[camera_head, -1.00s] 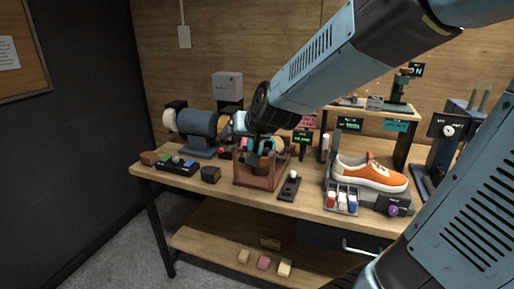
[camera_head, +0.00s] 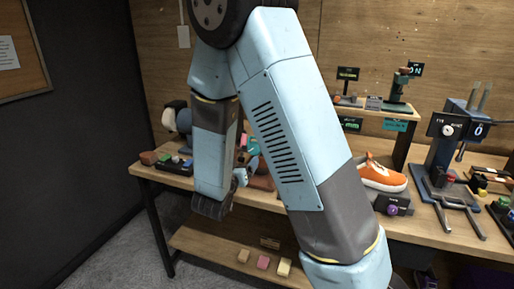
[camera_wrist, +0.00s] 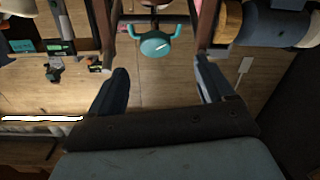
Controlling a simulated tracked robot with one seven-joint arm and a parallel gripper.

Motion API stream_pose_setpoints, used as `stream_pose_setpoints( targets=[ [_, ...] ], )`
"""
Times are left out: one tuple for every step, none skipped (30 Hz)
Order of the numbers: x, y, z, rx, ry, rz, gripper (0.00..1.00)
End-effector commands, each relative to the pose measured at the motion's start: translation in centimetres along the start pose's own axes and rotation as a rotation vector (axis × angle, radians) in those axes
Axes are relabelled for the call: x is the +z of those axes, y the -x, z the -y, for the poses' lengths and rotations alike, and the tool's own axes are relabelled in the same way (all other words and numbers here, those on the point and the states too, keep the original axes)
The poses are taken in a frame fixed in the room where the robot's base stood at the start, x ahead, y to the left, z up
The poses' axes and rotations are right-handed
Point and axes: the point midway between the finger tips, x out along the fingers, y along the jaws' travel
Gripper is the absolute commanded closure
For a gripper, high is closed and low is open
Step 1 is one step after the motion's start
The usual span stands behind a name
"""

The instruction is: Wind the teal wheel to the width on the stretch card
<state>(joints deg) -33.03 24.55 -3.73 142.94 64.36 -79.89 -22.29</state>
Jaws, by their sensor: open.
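The teal wheel (camera_wrist: 155,44) shows in the wrist view as a round hub with a pale mark and two curved arms. It sits at the top middle, on the brown wooden stretcher frame (camera_wrist: 107,45). My gripper (camera_wrist: 165,78) is open and empty. Its two dark fingers stand apart below the wheel in the picture, not touching it. In the head view my arm hides the wheel and most of the frame.
The orange sneaker (camera_head: 380,176) stands on the bench right of my arm, with a press (camera_head: 447,140) beyond it. A blue grinder (camera_wrist: 275,25) is at the wrist view's upper right. Several small blocks (camera_head: 263,262) lie on the lower shelf.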

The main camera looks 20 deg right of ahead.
Motion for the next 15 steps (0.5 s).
stream_pose_setpoints(
  targets=[
    [0.3,0.2,0.0,0.014,0.019,-0.017,0.18],
    [0.3,0.3,-0.1,0.023,0.026,-0.025,0.18],
    [0.4,0.4,-0.2,0.033,0.033,-0.035,0.18],
    [0.4,0.4,-0.2,0.038,0.037,-0.040,0.18],
    [0.4,0.3,-0.3,0.041,0.040,-0.043,0.18],
    [0.4,0.2,-0.3,0.044,0.042,-0.046,0.18],
    [0.4,0.0,-0.3,0.046,0.043,-0.047,0.18],
    [0.4,-0.3,-0.3,0.047,0.043,-0.047,0.18],
    [0.3,-0.7,-0.4,0.047,0.042,-0.048,0.18],
    [0.3,-1.1,-0.4,0.047,0.042,-0.048,0.18],
    [0.3,-1.5,-0.4,0.048,0.042,-0.048,0.18],
    [0.3,-2.1,-0.5,0.049,0.042,-0.047,0.18],
    [0.2,-2.6,-0.5,0.047,0.042,-0.047,0.18],
    [0.2,-3.1,-0.5,0.047,0.041,-0.047,0.18],
    [0.2,-3.8,-0.5,0.047,0.041,-0.047,0.18]
  ],
)
